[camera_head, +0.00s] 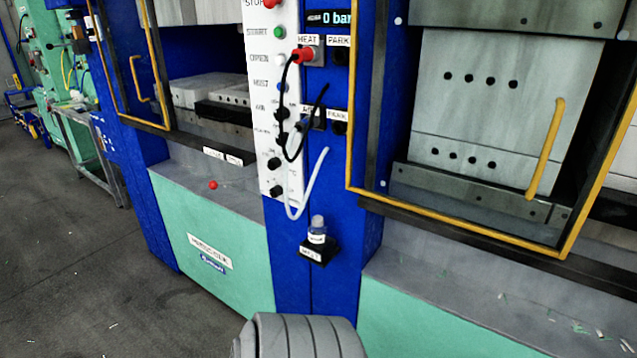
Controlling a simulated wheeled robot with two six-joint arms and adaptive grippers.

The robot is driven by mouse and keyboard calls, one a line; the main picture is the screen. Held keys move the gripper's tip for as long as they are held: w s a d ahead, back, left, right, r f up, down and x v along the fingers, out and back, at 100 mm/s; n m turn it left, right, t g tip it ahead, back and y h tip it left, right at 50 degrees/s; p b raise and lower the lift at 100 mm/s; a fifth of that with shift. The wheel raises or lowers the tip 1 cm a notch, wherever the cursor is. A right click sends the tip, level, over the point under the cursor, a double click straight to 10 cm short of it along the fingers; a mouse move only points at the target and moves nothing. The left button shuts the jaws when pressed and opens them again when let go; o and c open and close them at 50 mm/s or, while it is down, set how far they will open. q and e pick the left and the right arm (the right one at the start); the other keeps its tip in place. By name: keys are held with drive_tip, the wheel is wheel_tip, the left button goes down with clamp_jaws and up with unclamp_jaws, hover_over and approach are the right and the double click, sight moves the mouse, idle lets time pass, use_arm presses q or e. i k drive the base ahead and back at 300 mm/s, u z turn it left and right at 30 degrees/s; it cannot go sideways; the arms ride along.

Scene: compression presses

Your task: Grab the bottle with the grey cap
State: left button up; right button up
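A small bottle with a grey cap (317,229) stands upright on a small black shelf (331,250) on the front of the blue press column. The bottle has a white label around its lower part, and its body is bluish and partly clear. The shelf carries a white label on its front. Nothing is touching the bottle except the shelf. Neither of my grippers can be made out. A grey ribbed, rounded part that looks like one of my arm links shows at the bottom middle, below the shelf.
A white control panel (273,95) with buttons is above the bottle. Black cables and a white hose (305,190) hang close above it. A yellow-framed press door (548,150) is at right. A grey ledge (450,283) with scraps lies below it. Open floor (60,250) is at left.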

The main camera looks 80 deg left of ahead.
sight(317, 230)
drive_tip(key=u, duration=0.7)
drive_tip(key=i, duration=0.75)
drive_tip(key=u, duration=0.9)
